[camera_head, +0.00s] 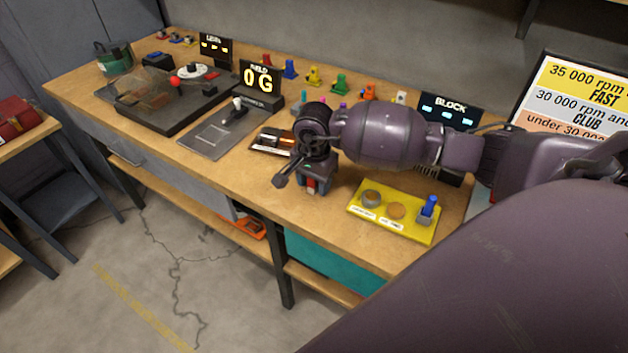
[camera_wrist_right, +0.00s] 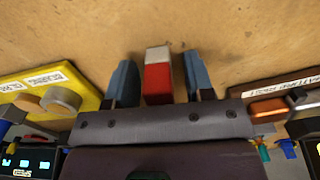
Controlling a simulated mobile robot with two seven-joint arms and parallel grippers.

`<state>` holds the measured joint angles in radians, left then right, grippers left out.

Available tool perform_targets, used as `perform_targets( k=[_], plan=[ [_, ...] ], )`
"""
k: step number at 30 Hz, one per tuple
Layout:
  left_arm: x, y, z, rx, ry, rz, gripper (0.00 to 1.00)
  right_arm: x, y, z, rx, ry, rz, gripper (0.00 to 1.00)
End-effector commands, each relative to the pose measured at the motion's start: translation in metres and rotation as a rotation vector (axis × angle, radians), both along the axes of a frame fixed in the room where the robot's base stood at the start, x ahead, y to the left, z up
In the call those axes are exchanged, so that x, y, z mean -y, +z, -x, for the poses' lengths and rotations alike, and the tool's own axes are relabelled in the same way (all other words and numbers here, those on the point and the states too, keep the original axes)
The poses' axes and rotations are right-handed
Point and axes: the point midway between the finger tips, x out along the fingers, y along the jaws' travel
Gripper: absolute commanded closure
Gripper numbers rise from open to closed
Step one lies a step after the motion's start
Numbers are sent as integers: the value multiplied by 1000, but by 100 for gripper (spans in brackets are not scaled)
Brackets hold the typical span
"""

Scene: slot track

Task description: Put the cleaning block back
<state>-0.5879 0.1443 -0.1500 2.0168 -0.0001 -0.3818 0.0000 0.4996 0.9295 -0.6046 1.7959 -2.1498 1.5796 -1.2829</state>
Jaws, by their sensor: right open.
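The cleaning block, red with a white end, shows in the right wrist view (camera_wrist_right: 158,82) between the two blue fingers of my right gripper (camera_wrist_right: 159,64). A gap shows on both sides of it, so the fingers are open around it. In the head view only a small red part of the block (camera_head: 311,186) shows below my right gripper (camera_head: 316,184), at the front part of the workbench (camera_head: 255,190). The fingers and wrist hide the rest. Whether the fingertips touch the bench top cannot be told. My left gripper is not in view.
A yellow tray (camera_head: 372,222) with two round pads and a blue piece stands right of my gripper. A brown plate (camera_head: 262,146) lies to its left. The "BLOCK" display (camera_head: 450,113) stands behind, partly hidden by my arm. Bare bench lies in front of the grey plate (camera_head: 215,138).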

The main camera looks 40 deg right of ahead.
Motion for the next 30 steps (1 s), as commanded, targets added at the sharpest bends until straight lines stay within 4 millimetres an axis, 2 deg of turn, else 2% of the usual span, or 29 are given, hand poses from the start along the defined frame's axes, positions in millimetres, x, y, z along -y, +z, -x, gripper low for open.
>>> perform_targets(
  k=[7, 21, 25, 30],
  plan=[
    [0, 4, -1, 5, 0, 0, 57, 0, 13, -1, 4, 1, 2, 52],
    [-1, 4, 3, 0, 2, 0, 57, 0, 98, -1, 5, 1, 1, 52],
    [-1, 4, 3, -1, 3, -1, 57, 0, 113, -1, 3, 0, 1, 52],
    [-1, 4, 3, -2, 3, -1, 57, 0, 122, 0, 1, 1, 0, 52]
  ],
)
